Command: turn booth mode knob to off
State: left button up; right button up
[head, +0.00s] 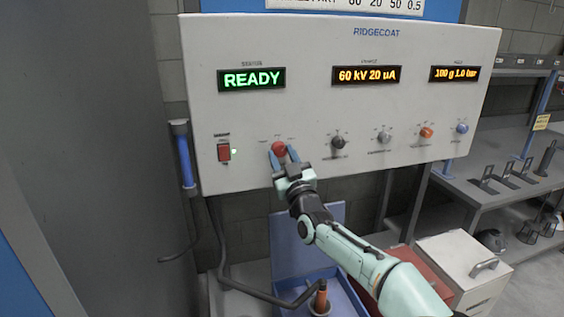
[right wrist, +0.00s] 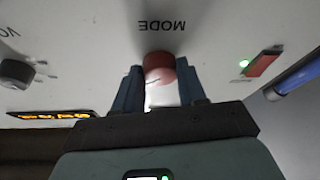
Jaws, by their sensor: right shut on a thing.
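The booth mode knob (head: 279,148) is red and sits on the lower left of the white control panel (head: 310,105). In the right wrist view the knob (right wrist: 159,72) lies between the two blue fingers, under an upside-down "MODE" label (right wrist: 162,25). My right gripper (head: 283,157) is at the knob, its fingers shut on the knob's sides. The fingers hide part of the knob and the small labels around it, so its exact setting cannot be read. My left gripper is in neither view.
A red rocker switch (head: 224,152) with a lit lamp is left of the knob. A black knob (head: 338,142) and several others run to the right. The green display (head: 251,79) reads READY. A blue tray (head: 345,300) lies below, and a metal shelf (head: 500,180) stands at right.

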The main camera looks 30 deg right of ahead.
jog(key=n+y, duration=0.1)
jog(key=n, duration=0.1)
jog(key=shift+d+n, duration=0.1)
jog(key=shift+n, duration=0.2)
jog(key=n+y, duration=0.1)
jog(key=n, duration=0.1)
jog(key=shift+d+r+n, duration=0.1)
jog(key=shift+n, duration=0.2)
jog(key=n+g+y+p, duration=0.1)
jog(key=n+y+p, duration=0.1)
jog(key=n, duration=0.2)
jog(key=shift+d+r+p, duration=0.1)
jog(key=shift+r+p, duration=0.1)
jog(key=shift+p, duration=0.2)
jog(key=shift+n+g+y+p, duration=0.65)
jog(key=shift+n+p, duration=0.4)
jog(key=shift+n, duration=0.45)
jog(key=o, duration=1.1)
jog(key=shift+c, duration=0.2)
jog(key=shift+s+f, duration=0.1)
jog(key=shift+s, duration=0.1)
